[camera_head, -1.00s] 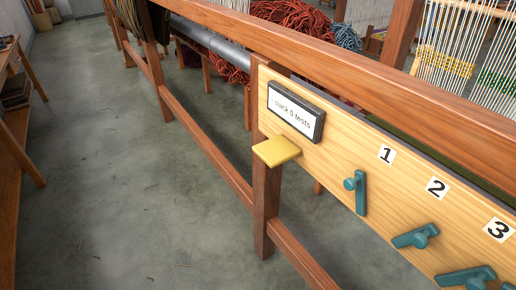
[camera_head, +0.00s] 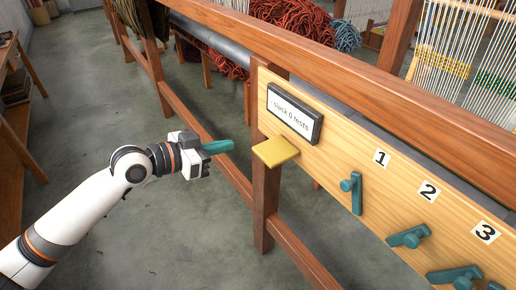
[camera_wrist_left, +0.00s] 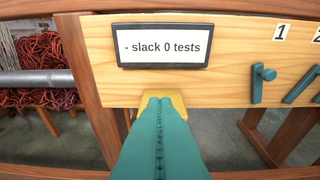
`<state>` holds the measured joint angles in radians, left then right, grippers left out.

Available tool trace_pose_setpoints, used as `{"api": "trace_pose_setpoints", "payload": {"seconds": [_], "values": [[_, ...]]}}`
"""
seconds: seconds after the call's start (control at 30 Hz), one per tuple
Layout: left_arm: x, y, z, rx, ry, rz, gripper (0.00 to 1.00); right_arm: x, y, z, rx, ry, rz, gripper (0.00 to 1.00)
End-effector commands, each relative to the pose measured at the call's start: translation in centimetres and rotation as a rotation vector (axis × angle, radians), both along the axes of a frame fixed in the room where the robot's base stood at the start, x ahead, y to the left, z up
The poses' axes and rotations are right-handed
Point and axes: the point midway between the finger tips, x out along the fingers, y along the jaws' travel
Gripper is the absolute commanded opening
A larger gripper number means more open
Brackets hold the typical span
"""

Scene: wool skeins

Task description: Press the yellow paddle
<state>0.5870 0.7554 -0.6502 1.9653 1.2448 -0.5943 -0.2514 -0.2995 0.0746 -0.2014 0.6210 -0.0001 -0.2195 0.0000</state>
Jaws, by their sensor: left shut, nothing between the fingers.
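The yellow paddle (camera_head: 275,152) sticks out from the left end of a light wooden panel (camera_head: 345,158), under a small display reading "slack 0 tests" (camera_head: 294,113). My left gripper (camera_head: 218,147) is shut and empty, its teal fingers together and pointing right toward the paddle. In the head view a gap shows between the fingertips and the paddle. In the left wrist view the teal fingers (camera_wrist_left: 160,140) cover the middle of the paddle, and its yellow edges (camera_wrist_left: 177,99) show around the tips. My right gripper is not in view.
Teal levers (camera_head: 351,191) under labels 1, 2 and 3 line the panel to the right. The wooden loom frame (camera_head: 265,205) runs behind and below the paddle. Red wool (camera_head: 293,30) lies behind the loom. Open grey floor (camera_head: 90,130) lies to the left.

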Motion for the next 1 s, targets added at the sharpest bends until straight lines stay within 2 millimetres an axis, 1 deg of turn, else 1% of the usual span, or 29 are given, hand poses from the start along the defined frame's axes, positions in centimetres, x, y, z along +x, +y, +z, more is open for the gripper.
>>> {"api": "trace_pose_setpoints", "payload": {"seconds": [0.03, 0.13, 0.37, 0.47, 0.57, 0.9, 0.97, 1.0], "values": [[-0.3, -0.2, 0.3, 0.002, -0.003, -0.01, 0.0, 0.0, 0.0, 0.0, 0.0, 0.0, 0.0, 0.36], [-0.4, -0.2, 0.4, 0.001, -0.003, -0.012, 0.0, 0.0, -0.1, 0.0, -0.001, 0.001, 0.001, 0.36], [-0.2, -0.3, 0.3, -0.001, -0.003, -0.01, 0.0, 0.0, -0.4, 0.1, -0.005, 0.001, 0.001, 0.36], [0.2, -0.8, 0.3, -0.004, -0.003, -0.009, 0.0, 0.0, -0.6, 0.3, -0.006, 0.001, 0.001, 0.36], [1.0, -1.9, 0.1, -0.006, -0.002, -0.01, 0.0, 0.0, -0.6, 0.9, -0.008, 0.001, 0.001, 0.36], [5.1, -7.5, -1.5, -0.005, -0.001, -0.009, 0.0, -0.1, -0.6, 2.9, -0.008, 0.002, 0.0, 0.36], [5.7, -8.4, -1.9, -0.003, -0.002, -0.009, 0.0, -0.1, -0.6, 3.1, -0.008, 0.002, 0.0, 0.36], [5.5, -8.1, -3.1, -0.001, 0.003, -0.008, 0.0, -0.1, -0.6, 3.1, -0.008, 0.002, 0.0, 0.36]]}}
